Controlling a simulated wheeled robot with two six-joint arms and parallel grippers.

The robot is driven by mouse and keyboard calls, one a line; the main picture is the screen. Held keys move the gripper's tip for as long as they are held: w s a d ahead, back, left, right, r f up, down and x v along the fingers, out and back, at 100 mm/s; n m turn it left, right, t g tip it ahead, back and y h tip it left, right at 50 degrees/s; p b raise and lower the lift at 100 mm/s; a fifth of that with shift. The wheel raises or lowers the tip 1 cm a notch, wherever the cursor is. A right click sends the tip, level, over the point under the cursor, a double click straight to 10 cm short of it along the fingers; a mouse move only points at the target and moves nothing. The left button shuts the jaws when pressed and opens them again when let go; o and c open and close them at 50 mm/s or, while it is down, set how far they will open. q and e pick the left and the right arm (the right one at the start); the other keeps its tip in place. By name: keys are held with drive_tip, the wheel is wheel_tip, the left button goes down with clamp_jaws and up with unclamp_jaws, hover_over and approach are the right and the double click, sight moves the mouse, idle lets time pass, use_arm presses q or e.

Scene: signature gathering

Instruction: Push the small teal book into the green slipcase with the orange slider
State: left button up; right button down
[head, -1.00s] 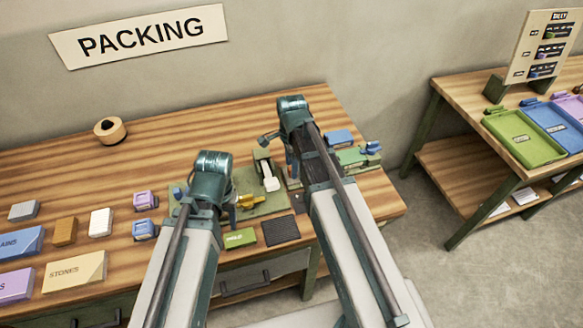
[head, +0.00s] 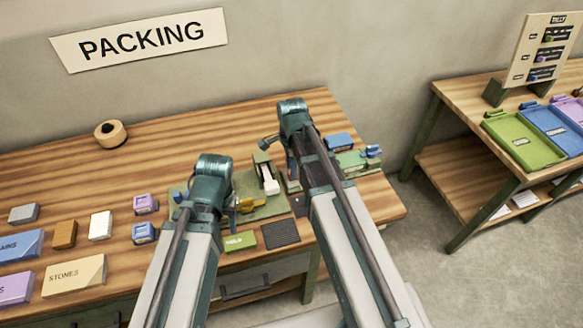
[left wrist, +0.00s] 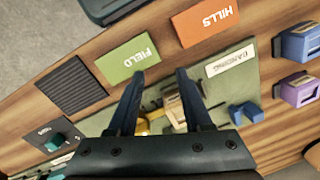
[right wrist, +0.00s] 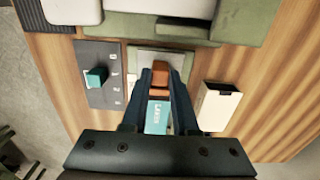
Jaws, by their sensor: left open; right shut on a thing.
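In the right wrist view, the fingers of my right gripper (right wrist: 161,70) close around the orange slider (right wrist: 160,74). The small teal book (right wrist: 157,118), lettered on its cover, lies just behind the slider, between the fingers and nearer my wrist. A pale grey-green surface (right wrist: 160,55) is beyond the slider. I cannot tell which green part is the slipcase; my fingers hide some of that spot. My left gripper (left wrist: 160,78) is open and empty above the green banding board (left wrist: 222,88), with a yellow piece (left wrist: 142,126) below it.
A green FIELD book (left wrist: 128,60), an orange HILLS book (left wrist: 204,21) and a black ridged mat (left wrist: 72,88) lie near the front edge. A dial panel (right wrist: 112,92) and a white block (right wrist: 218,106) flank my right gripper.

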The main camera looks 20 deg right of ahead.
idle(0.8)
use_arm(q)
drive_tip(key=shift+a, duration=0.1)
use_arm(e)
drive_tip(key=d, duration=1.2)
drive_tip(key=shift+w+d, duration=0.1)
drive_tip(key=shift+w, duration=0.15)
drive_tip(key=c, duration=1.1)
unclamp_jaws()
drive_tip(key=o, duration=0.4)
drive_tip(key=shift+d, duration=0.15)
